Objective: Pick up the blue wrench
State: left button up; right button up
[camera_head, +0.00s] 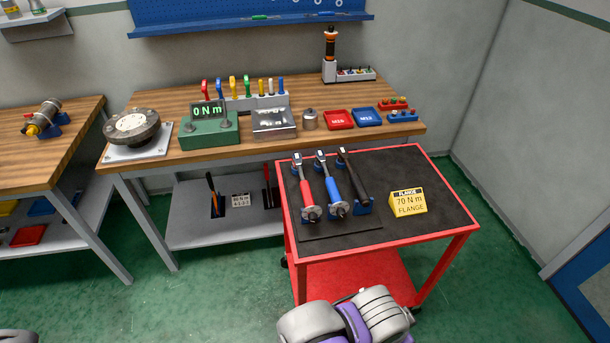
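The blue wrench (331,186) lies on the black top of the red cart (456,236), its head toward the bench and its handle end toward me. It is the middle one of three wrenches. A red-handled wrench (305,187) lies just left of it and a black-handled wrench (354,177) just right. All three rest on small blue holders on a dark mat. A grey and purple part of my own body shows at the bottom, in front of the cart. No fingertips of either gripper are in view.
A yellow sign reading 70 N m FLANGE (408,203) stands on the cart's right part. Behind is a wooden bench (185,146) with a green 0 N m tester (209,131), a round flange (134,128) and red and blue trays. The cart's front right top is clear.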

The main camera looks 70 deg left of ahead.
aim_at(319, 155)
jog(key=i+u, duration=0.15)
jog(key=u, duration=0.25)
jog(key=i+u, duration=0.2)
jog(key=u, duration=0.2)
jog(key=i+l+u, duration=0.1)
jog(key=u, duration=0.25)
jog(key=i+l+u, duration=0.15)
jog(key=u, duration=0.25)
jog(key=i+l+u, duration=0.1)
jog(key=i+u, duration=0.15)
jog(key=u, duration=0.15)
jog(key=i+l+u, duration=0.2)
jog(key=u, duration=0.15)
jog(key=i+l+u, duration=0.2)
jog(key=u, duration=0.2)
